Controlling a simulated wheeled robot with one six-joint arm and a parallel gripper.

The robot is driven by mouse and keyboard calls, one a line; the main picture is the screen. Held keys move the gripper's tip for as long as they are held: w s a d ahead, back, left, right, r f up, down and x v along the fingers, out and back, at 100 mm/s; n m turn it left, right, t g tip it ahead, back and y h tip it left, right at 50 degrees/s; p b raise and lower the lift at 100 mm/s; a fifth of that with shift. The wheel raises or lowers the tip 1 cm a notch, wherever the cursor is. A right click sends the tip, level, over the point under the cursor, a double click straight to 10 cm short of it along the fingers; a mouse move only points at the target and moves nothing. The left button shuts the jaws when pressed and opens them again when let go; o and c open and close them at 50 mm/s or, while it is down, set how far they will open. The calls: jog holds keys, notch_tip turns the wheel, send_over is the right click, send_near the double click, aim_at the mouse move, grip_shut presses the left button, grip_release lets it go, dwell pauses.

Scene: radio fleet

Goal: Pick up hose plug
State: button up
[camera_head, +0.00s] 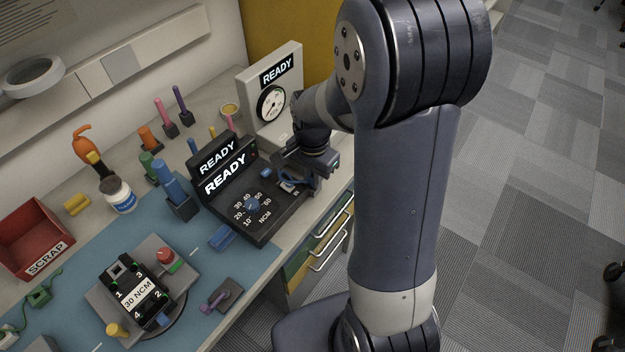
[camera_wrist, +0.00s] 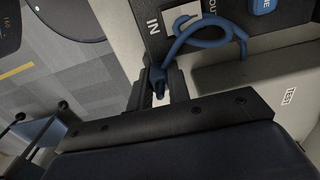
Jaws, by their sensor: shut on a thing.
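The hose plug (camera_wrist: 158,76) is a small dark blue end piece on a blue hose (camera_wrist: 205,43), seen in the wrist view. My gripper (camera_wrist: 160,88) is shut on the plug between its two dark fingers. The hose loops from the plug towards the panel marked IN and OUT (camera_wrist: 154,27). In the head view my gripper (camera_head: 298,178) is at the right end of the dark READY console, with a bit of blue hose (camera_head: 291,186) showing below it. The plug itself is hidden there by the gripper.
The black console (camera_head: 262,217) with a dial stands close to my gripper, and a gauge box (camera_head: 273,98) stands behind it. A red SCRAP bin (camera_head: 31,240), tool holders and a 30 NCM fixture (camera_head: 138,292) occupy the bench's left. Open floor (camera_head: 510,200) lies to the right.

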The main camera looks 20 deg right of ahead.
aim_at(312, 176)
grip_shut()
notch_tip(312, 176, up, 10)
jog(key=shift+r, duration=0.1)
jog(key=shift+p, duration=0.3)
notch_tip(312, 176, up, 3)
jog(key=shift+f+p, duration=0.1)
jog(key=shift+p, duration=1.1)
